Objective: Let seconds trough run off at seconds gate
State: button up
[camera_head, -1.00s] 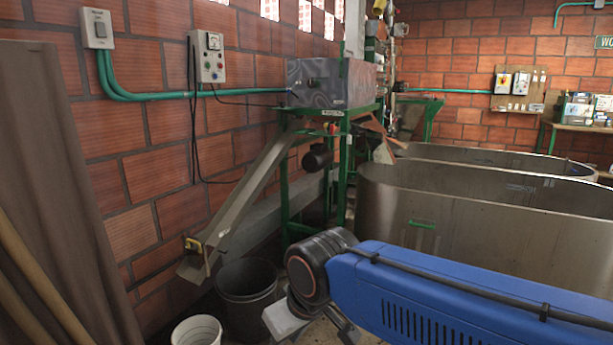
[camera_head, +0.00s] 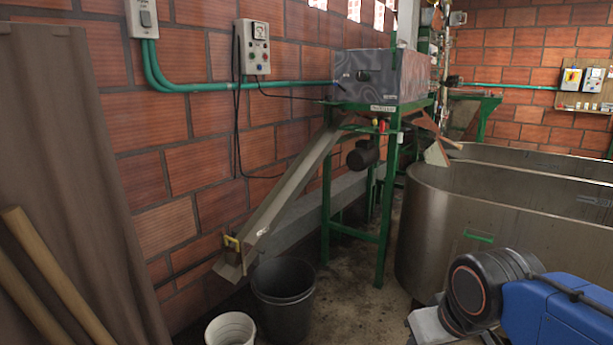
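The seconds trough (camera_head: 289,185) is a sloping grey metal chute. It runs down leftward from the green pulper stand (camera_head: 382,190) along the brick wall. I cannot tell how far the gate is raised. A black bucket (camera_head: 284,300) stands just right of and below the trough's lower end. My blue arm with its dark wrist is at the lower right, apart from the trough. My gripper is mostly cut off at the bottom edge, and its fingers cannot be made out.
A white bucket (camera_head: 231,330) stands in front of the black one. A large steel tank (camera_head: 478,215) fills the right side. A brown curtain (camera_head: 75,170) and wooden poles (camera_head: 40,270) are at the left. Bare floor (camera_head: 355,305) lies between bucket and tank.

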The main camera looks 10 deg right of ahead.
aim_at(232, 258)
jog(key=i+l+u, duration=0.1)
jog(key=i+u, duration=0.25)
jog(key=i, duration=0.15)
jog(key=i+l+u, duration=0.25)
jog(key=i+u, duration=0.15)
jog(key=i, duration=0.1)
